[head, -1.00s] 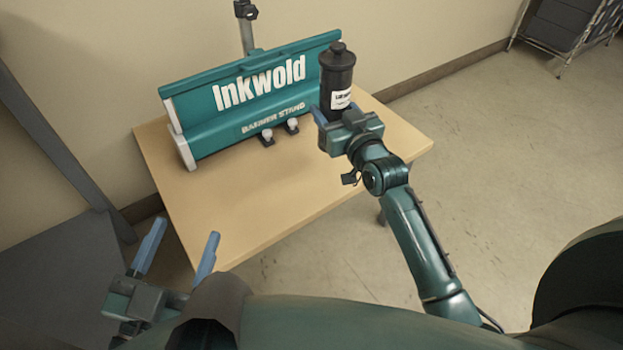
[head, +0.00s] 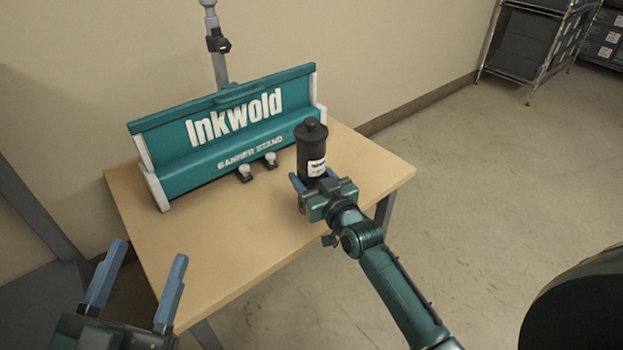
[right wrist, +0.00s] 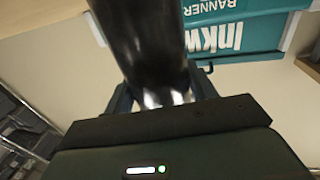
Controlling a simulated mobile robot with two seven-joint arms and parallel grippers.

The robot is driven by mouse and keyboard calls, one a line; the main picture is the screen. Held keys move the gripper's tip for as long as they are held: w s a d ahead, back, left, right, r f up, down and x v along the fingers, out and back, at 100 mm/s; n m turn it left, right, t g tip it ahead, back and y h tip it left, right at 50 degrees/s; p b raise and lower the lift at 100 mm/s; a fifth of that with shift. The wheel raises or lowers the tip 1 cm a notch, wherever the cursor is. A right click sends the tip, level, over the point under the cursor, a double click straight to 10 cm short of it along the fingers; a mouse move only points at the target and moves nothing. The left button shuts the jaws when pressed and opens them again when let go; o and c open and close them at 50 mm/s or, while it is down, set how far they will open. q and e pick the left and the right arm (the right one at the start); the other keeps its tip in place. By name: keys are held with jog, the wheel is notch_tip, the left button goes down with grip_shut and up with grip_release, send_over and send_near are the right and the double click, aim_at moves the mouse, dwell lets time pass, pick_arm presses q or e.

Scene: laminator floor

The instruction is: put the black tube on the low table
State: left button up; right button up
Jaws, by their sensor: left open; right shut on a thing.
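The black tube (head: 311,150) is an upright dark bottle with a narrow cap and a white label. My right gripper (head: 314,188) is shut on its lower part. In the right wrist view the tube (right wrist: 148,45) rises between the fingers. The low table (head: 220,245) has a light wood top, and the tube is over its right part; I cannot tell whether its base touches the top. My left gripper (head: 138,285) is open and empty, near the table's front left edge.
A teal "Inkwold" banner stand (head: 232,125) takes up the back of the table, with two small knobbed clamps in front. The table's front and right parts are clear. A wire shelf (head: 535,45) with dark boxes stands far right.

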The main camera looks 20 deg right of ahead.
jog(key=shift+r, duration=0.15)
jog(key=o, duration=1.3)
jog(key=shift+f, duration=0.2)
pick_arm(q)
jog(key=shift+r, duration=0.1)
pick_arm(e)
jog(key=shift+r, duration=0.15)
jog(key=s, duration=0.1)
jog(key=s+p, duration=0.1)
jog(key=s, duration=0.1)
jog(key=s+p, duration=0.1)
jog(key=shift+s+d, duration=0.15)
jog(key=shift+d, duration=0.2)
pick_arm(q)
jog(key=shift+s+a+f+n+g+y+p, duration=0.15)
jog(key=shift+s+f+g+y+p, duration=0.1)
jog(key=shift+f+y+p, duration=0.25)
jog(key=shift+s+d+f+n+g+y+p, duration=0.15)
jog(key=shift+f+g+y+p, duration=0.1)
jog(key=shift+f+y+p, duration=0.2)
pick_arm(e)
jog(key=s, duration=0.5)
jog(key=s+d, duration=0.1)
jog(key=s, duration=0.1)
jog(key=shift+s+d, duration=0.1)
jog(key=shift+s, duration=0.15)
pick_arm(q)
jog(key=shift+a, duration=0.15)
